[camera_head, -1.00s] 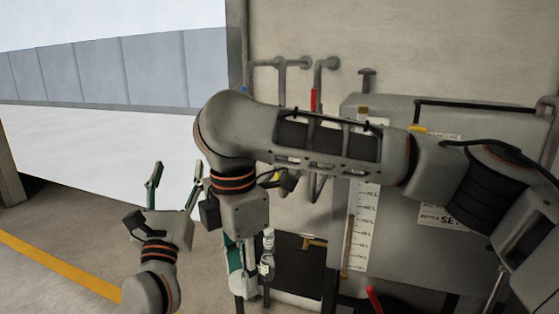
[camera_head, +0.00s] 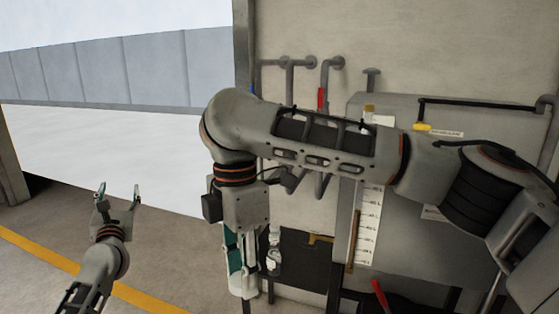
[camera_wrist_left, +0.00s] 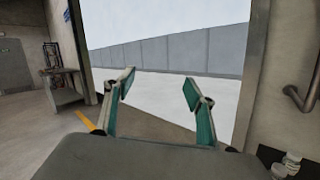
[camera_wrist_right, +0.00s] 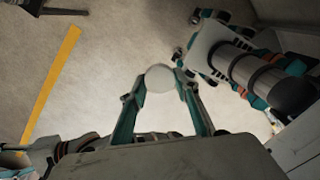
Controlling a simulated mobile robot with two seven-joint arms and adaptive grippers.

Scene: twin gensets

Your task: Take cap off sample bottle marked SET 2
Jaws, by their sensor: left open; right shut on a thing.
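My right gripper (camera_head: 243,290) points down at the end of the arm that crosses the head view. In the right wrist view it (camera_wrist_right: 164,82) is shut on a pale round thing (camera_wrist_right: 159,77), seen end-on; I cannot tell whether this is a cap or a whole bottle. Small clear bottles with pale tops (camera_head: 273,258) stand just right of this gripper, on or before a dark shelf. They also show at the lower right of the left wrist view (camera_wrist_left: 291,161). No SET 2 mark on them is readable. My left gripper (camera_head: 119,188) is open and empty, well to the left.
A grey tank (camera_head: 410,185) with a level scale (camera_head: 367,225) stands behind my right arm. Pipes with a red handle (camera_head: 321,98) run on the wall above. A dark shelf (camera_head: 305,262) lies below. Open floor with a yellow line (camera_head: 50,258) is at left.

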